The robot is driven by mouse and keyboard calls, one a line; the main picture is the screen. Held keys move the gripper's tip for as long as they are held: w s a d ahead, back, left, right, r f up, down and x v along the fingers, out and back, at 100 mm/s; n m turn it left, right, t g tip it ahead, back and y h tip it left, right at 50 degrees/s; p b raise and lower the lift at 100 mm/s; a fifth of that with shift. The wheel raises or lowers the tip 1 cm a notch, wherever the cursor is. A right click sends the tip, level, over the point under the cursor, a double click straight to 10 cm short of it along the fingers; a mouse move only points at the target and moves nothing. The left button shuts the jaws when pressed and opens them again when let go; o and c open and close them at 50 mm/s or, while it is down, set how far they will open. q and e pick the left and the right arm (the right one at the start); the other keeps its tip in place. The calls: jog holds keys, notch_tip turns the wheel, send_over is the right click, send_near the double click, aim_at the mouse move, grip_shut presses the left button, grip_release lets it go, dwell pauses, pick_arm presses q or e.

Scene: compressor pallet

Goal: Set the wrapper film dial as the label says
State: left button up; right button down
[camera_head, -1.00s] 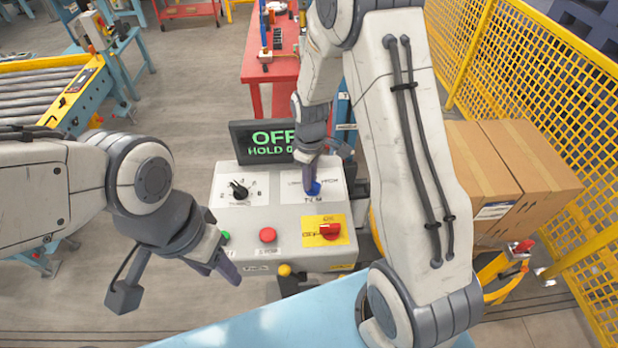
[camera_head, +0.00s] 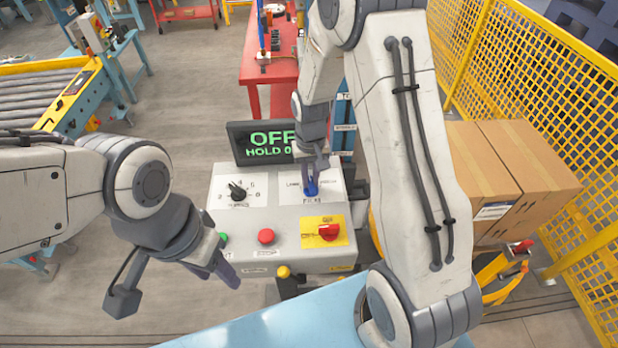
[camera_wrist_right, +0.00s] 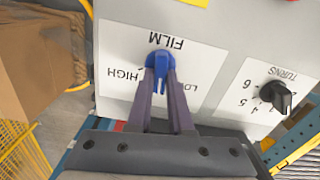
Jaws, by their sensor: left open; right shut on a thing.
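The blue film dial (camera_head: 311,187) is on the right half of the grey control panel (camera_head: 240,258). My right gripper (camera_head: 313,174) reaches down from above and is shut on it. In the right wrist view the dial (camera_wrist_right: 159,64) sits between the fingertips (camera_wrist_right: 160,82). That view is upside down, with FILM above the dial, HIGH to its left and LOW to its right, partly covered. The dial's exact pointing is unclear. A carton's white label (camera_head: 492,211) is too small to read. My left gripper (camera_head: 176,284) is open and empty, left of the panel's front.
A black turns dial (camera_head: 238,190), a red button (camera_head: 266,236) and a red switch on yellow (camera_head: 328,231) are close by on the panel. The screen (camera_head: 262,142) reads OFF and HOLD. Cartons (camera_head: 515,170) and a yellow fence (camera_head: 560,90) stand at right.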

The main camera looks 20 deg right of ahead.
aim_at(310, 180)
jog(key=shift+m, duration=0.6)
jog(key=shift+r, duration=0.1)
jog(key=c, duration=0.8)
grip_release()
notch_tip(310, 180, up, 10)
jog(key=shift+r+b, duration=0.2)
jog(key=shift+b, duration=0.85)
